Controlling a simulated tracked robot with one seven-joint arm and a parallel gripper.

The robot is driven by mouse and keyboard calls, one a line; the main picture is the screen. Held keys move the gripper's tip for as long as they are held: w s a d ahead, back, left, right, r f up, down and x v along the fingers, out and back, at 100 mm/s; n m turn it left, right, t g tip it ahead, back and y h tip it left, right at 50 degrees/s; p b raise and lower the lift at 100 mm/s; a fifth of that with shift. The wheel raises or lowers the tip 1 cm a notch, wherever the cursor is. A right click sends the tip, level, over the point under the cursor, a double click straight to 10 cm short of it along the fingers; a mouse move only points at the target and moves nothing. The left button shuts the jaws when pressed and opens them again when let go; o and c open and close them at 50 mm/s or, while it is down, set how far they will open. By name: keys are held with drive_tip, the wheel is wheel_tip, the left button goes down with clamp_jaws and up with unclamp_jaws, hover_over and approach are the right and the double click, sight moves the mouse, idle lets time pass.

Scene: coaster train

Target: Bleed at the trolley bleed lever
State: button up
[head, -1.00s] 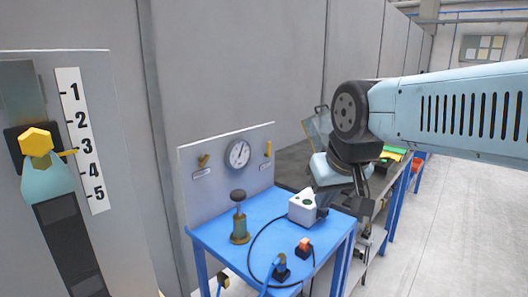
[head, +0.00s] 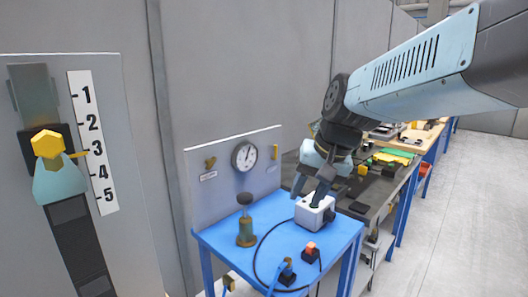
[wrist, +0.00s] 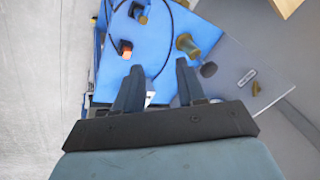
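The blue trolley (head: 215,238) has a grey back panel (head: 230,190) with a round gauge (head: 244,156). I cannot read which is the bleed lever. My gripper (head: 308,196) is above the trolley's right side, by the white box (head: 314,215), apart from both levers. In the wrist view my gripper (wrist: 160,72) is open, with nothing seen held.
A brass pump-like post (head: 246,232), a dark block with an orange-red switch (head: 311,252) and a black cable stand on the trolley. A numbered scale (head: 92,150) with a yellow knob (head: 47,144) is at left. Workbenches run behind on the right; floor at right is clear.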

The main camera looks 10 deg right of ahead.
drive_tip(key=w+d+f+m+y, duration=0.15)
drive_tip(key=w+m+y, duration=0.8)
drive_tip(key=w, duration=1.15)
drive_tip(key=w+d+f+m+t, duration=0.3)
drive_tip(key=w+d+m+t, duration=0.2)
drive_tip(key=w+d+m, duration=0.25)
drive_tip(key=w+d+f+m+t, duration=0.35)
drive_tip(key=w+d+m, duration=0.25)
drive_tip(key=w+d, duration=0.3)
drive_tip(key=r+x, duration=0.1)
drive_tip(key=x, duration=1.2)
drive_tip(key=shift+w+a+r+t+y, duration=0.25)
drive_tip(key=shift+w+r+t+y, duration=0.1)
drive_tip(key=shift+y, duration=0.1)
drive_tip(key=shift+c, duration=0.4)
clamp_jaws()
